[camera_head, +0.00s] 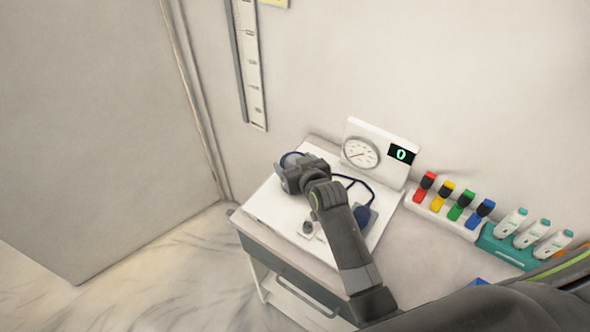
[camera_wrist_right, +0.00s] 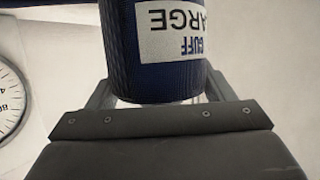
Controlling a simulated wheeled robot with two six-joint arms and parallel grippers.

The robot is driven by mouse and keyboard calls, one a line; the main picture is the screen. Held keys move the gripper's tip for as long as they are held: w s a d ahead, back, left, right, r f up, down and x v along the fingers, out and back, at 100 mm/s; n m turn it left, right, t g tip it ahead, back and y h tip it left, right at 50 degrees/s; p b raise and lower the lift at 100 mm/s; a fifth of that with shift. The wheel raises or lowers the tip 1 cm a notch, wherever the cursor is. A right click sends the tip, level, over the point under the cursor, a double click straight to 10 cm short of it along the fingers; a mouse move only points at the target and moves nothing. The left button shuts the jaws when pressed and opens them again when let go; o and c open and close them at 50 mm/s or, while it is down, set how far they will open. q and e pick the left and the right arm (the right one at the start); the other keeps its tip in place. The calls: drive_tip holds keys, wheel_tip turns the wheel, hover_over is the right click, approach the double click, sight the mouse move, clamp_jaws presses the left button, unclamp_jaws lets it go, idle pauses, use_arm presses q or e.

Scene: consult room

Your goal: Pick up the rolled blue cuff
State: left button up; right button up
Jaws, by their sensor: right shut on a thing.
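The rolled blue cuff (camera_wrist_right: 150,75) fills the top middle of the right wrist view, with a white label reading "CUFF LARGE" upside down. My right gripper (camera_wrist_right: 160,92) is shut on it, one finger on each side. In the head view the cuff (camera_head: 289,158) is mostly hidden behind my right gripper (camera_head: 290,168), over the white tray (camera_head: 268,208) at its back left. I cannot tell whether the cuff touches the tray. A dark blue tube (camera_head: 352,181) and bulb (camera_head: 362,214) lie to the right. My left gripper is not in view.
A white gauge unit (camera_head: 378,152) with a lit display stands behind the tray against the wall. To its right are a rack of coloured holders (camera_head: 445,215) and a teal rack (camera_head: 505,248) of white bottles. The tray is on a small drawer cabinet (camera_head: 285,262).

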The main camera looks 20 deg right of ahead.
wheel_tip(320, 180, up, 30)
drive_tip(key=p, duration=0.6)
drive_tip(key=shift+r, duration=0.25)
idle(2.1)
